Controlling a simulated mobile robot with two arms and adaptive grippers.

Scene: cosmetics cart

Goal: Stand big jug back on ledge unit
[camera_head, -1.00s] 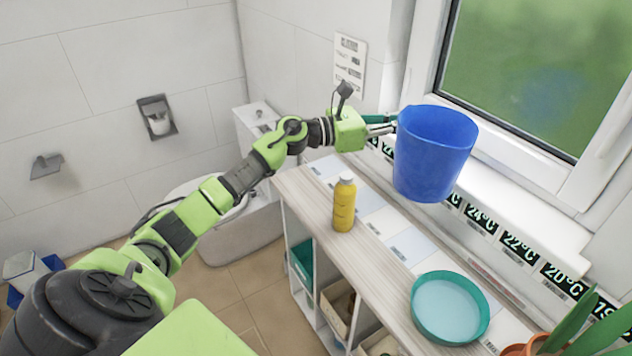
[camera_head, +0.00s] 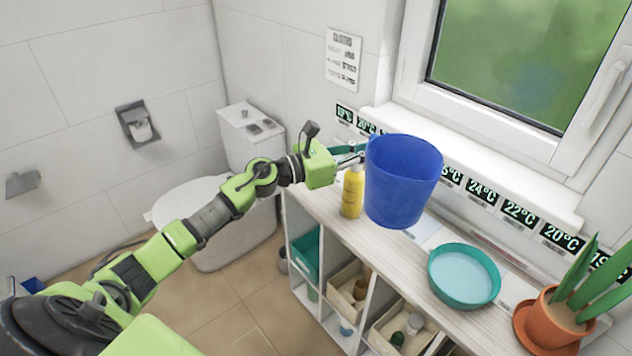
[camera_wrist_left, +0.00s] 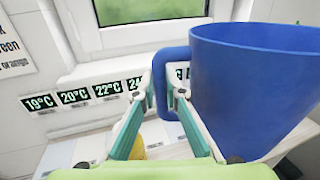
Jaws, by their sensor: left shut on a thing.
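The big jug (camera_head: 402,185) is a blue, open-topped vessel, upright. My left gripper (camera_head: 354,152) is shut on the jug's handle at its left side. The left wrist view shows the fingers (camera_wrist_left: 167,92) around the blue handle (camera_wrist_left: 172,62), with the jug body (camera_wrist_left: 250,90) to the right. The ledge unit (camera_head: 405,268) is a shelf with a pale wood top under the window. The jug appears over this top, just right of the yellow bottle; I cannot tell whether its base touches. My right gripper is not in view.
A yellow bottle (camera_head: 352,192) stands on the ledge close left of the jug. A teal round dish (camera_head: 464,276) lies to the right, then a potted plant (camera_head: 553,318). The windowsill (camera_head: 480,165) and temperature labels run behind. Bins fill the shelves below.

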